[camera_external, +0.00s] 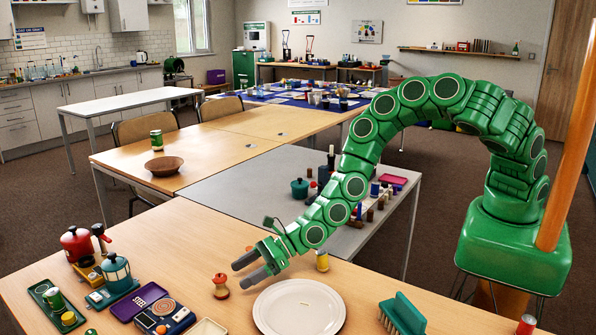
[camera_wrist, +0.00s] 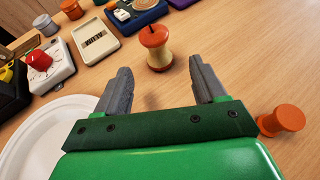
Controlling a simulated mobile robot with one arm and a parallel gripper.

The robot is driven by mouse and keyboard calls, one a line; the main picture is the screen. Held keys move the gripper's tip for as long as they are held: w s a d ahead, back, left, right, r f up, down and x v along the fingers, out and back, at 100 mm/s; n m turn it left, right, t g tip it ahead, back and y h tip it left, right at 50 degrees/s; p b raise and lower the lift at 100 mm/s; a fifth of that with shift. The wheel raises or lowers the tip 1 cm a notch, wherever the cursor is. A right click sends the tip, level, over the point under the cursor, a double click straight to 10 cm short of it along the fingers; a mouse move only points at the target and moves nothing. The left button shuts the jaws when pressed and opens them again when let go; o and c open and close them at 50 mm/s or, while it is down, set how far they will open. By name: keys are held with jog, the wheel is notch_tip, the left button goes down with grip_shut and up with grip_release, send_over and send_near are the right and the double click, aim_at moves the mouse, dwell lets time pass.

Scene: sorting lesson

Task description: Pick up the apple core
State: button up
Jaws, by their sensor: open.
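The apple core (camera_external: 220,286) stands upright on the wooden table, left of the white plate. It is red at top and bottom with a narrow pale waist. In the wrist view the apple core (camera_wrist: 157,50) has a dark stem and stands just beyond and between my fingertips. My gripper (camera_external: 240,271) is open and empty, low over the table between the apple core and the plate's far side. In the wrist view my gripper (camera_wrist: 160,68) has its two grey fingers spread apart, with bare table between them.
The white plate (camera_external: 285,318) lies close to my gripper; its rim shows at the left of the wrist view. A green brush (camera_external: 403,314) is right of it. Small devices, a purple tray (camera_external: 140,300) and a red kettle (camera_external: 76,245) crowd the left. An orange knob-shaped piece (camera_wrist: 282,120) is beside my right finger.

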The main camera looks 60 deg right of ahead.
aim_at(221, 287)
jog(key=shift+w+a+f, duration=0.2)
jog(key=shift+w+a, duration=0.2)
jog(key=shift+a, duration=0.1)
jog(key=shift+x, duration=2.15)
jog(key=shift+w+a+f, duration=0.1)
jog(key=shift+a+f, duration=0.1)
jog(key=shift+a, duration=0.4)
jog(key=shift+w+a, duration=0.15)
jog(key=shift+a, duration=0.15)
jog(key=c, duration=1.1)
